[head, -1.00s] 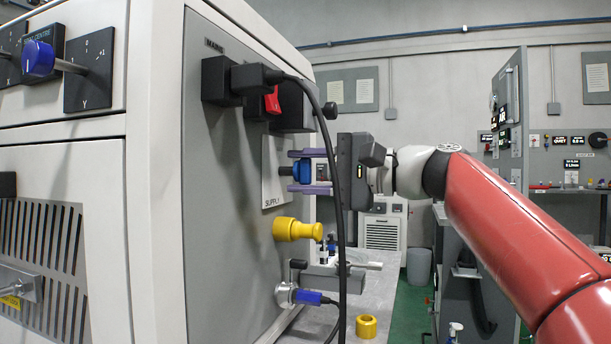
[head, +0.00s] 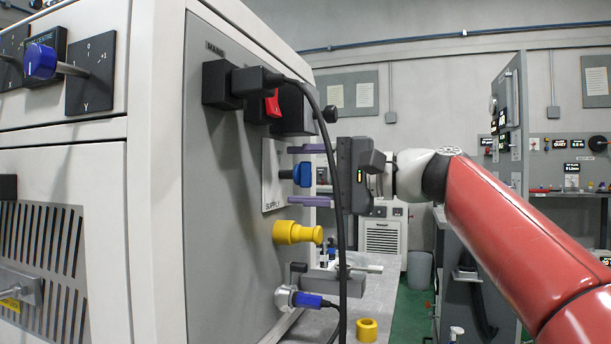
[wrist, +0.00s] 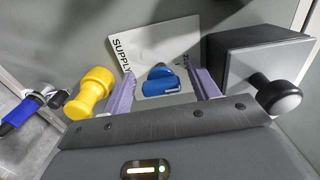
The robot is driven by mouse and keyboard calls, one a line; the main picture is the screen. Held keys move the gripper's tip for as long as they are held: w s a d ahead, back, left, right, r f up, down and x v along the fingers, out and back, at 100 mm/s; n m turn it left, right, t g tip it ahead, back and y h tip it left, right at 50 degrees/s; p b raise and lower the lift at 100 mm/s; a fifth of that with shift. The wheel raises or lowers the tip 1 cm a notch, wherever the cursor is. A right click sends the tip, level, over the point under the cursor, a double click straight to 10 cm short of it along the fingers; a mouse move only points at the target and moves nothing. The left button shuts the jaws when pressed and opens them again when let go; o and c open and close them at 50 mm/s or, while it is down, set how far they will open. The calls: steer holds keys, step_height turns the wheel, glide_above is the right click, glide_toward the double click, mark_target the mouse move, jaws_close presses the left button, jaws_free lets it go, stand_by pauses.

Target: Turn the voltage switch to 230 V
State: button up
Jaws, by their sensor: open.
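The voltage switch is a blue knob (head: 302,174) on a white plate marked SUPPLY (head: 270,185) on the grey side panel. It also shows in the wrist view (wrist: 161,82), with the plate (wrist: 150,38) behind it. My gripper (head: 302,175) is open, with one purple finger above the knob and one below it in the head view. In the wrist view my gripper (wrist: 158,68) has a finger on each side of the knob, with gaps. The markings for the switch's settings are not readable, so I cannot tell its setting.
A yellow knob (head: 297,232) sits just below my gripper. A black plug (head: 250,80), a red switch (head: 272,104) and a black box (head: 294,110) are above. A black cable (head: 340,230) hangs close to my gripper. A blue connector (head: 307,299) is lower down.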

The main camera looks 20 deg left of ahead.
steer(key=d+b, duration=0.1)
steer(key=d, duration=0.6)
steer(key=shift+s+d, duration=0.3)
steer(key=shift+d, duration=0.1)
